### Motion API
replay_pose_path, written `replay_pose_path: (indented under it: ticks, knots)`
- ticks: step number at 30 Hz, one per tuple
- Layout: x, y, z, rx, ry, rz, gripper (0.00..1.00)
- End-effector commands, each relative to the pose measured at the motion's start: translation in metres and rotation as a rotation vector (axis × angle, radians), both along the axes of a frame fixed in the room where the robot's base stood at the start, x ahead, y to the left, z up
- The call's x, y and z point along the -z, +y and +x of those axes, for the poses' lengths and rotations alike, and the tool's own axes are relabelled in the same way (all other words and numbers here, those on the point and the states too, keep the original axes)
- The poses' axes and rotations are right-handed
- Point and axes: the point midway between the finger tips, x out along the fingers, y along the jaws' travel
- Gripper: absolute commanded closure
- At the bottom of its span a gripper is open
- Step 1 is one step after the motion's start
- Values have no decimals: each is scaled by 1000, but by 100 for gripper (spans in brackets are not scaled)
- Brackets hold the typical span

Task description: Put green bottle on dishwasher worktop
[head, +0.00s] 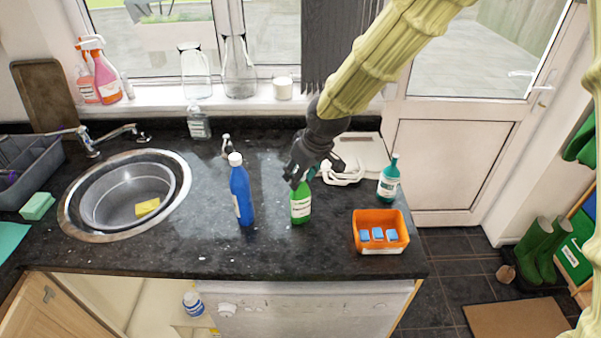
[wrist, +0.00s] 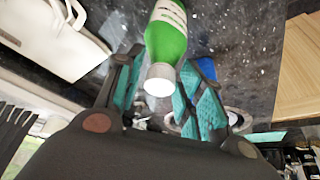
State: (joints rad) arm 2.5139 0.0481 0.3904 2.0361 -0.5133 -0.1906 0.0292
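The green bottle (head: 300,207) stands upright on the dark speckled worktop (head: 270,262), above a white appliance front (head: 315,308) that looks like the dishwasher. Its top is hidden by my gripper (head: 302,172) in the head view. In the wrist view my gripper (wrist: 160,62) is open, with one finger on each side of the green bottle (wrist: 166,35). The white cap (wrist: 159,80) lies between the fingers. I see no clear grip on the bottle.
A blue bottle (head: 241,195) stands close to the left. To the right are an orange tub (head: 380,246) with blue tablets and a teal-green bottle (head: 389,181). A white item (head: 362,152) lies behind. The sink (head: 125,195) is at left.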

Motion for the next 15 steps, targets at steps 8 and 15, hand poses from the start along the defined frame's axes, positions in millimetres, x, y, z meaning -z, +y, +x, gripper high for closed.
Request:
replay_pose_path:
  ticks: [8, 15]
  knots:
    - [-1, 0, 0, 0, 0, 0, 54]
    - [-12, -2, -2, 1, -2, 2, 54]
